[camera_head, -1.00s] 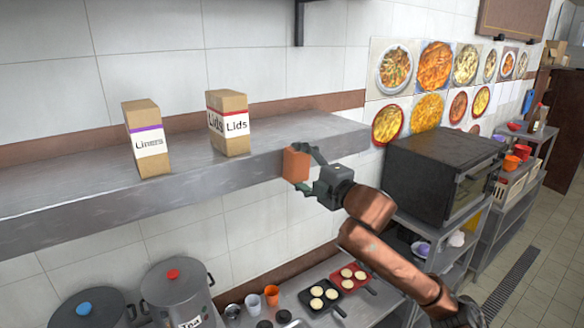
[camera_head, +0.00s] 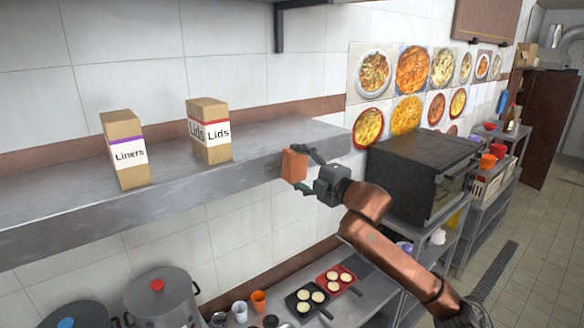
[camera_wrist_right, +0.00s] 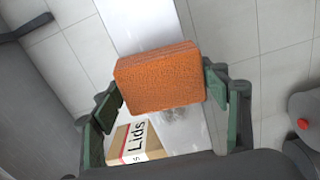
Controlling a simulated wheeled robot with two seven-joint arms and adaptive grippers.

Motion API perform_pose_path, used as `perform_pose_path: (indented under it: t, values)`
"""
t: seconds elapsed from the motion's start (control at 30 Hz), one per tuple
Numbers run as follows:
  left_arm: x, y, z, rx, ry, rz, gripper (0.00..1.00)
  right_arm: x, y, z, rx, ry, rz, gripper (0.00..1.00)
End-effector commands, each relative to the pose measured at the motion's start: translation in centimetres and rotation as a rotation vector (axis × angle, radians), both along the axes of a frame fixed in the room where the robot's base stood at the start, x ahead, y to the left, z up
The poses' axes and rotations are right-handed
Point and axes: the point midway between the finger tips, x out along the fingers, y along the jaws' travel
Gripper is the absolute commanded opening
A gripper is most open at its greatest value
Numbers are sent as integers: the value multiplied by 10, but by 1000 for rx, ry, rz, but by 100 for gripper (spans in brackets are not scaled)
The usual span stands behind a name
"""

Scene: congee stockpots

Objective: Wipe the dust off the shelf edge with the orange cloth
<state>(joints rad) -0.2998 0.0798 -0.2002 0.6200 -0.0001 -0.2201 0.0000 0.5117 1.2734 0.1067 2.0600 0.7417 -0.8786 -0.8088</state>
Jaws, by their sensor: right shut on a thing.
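The orange cloth (camera_head: 294,164) is a small folded block held at the front edge of the grey metal shelf (camera_head: 60,221). My right gripper (camera_head: 305,168) is shut on it, with its fingers on either side. In the right wrist view the cloth (camera_wrist_right: 160,78) sits between the green finger pads of the right gripper (camera_wrist_right: 165,95), with the shelf behind it. A dull grey smudge, possibly dust, shows on the shelf surface just below the cloth there. I cannot tell whether the cloth touches the edge. My left gripper is not in view.
A Liners box (camera_head: 125,150) and a Lids box (camera_head: 209,132) stand on the shelf, left of the cloth. Below are stockpots (camera_head: 163,299), cups and two pans (camera_head: 336,280). A black oven (camera_head: 420,175) stands to the right, behind my right arm.

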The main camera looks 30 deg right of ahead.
Motion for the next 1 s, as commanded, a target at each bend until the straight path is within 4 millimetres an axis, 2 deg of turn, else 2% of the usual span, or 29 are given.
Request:
perform_pose_path:
  t: [0.13, 0.4, 0.57, 0.83, 1.0]
  values:
    - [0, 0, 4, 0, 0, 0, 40, 2, -14, 0, 0, 2, -4, 49]
    - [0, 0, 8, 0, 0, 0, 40, 0, -19, 0, -1, 2, -2, 49]
    - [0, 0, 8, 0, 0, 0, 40, 0, -11, 0, -1, 0, 0, 49]
    - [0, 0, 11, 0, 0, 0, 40, -1, 12, 1, -2, 0, 1, 49]
    - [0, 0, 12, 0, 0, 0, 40, -1, 18, 0, 0, 0, 0, 49]
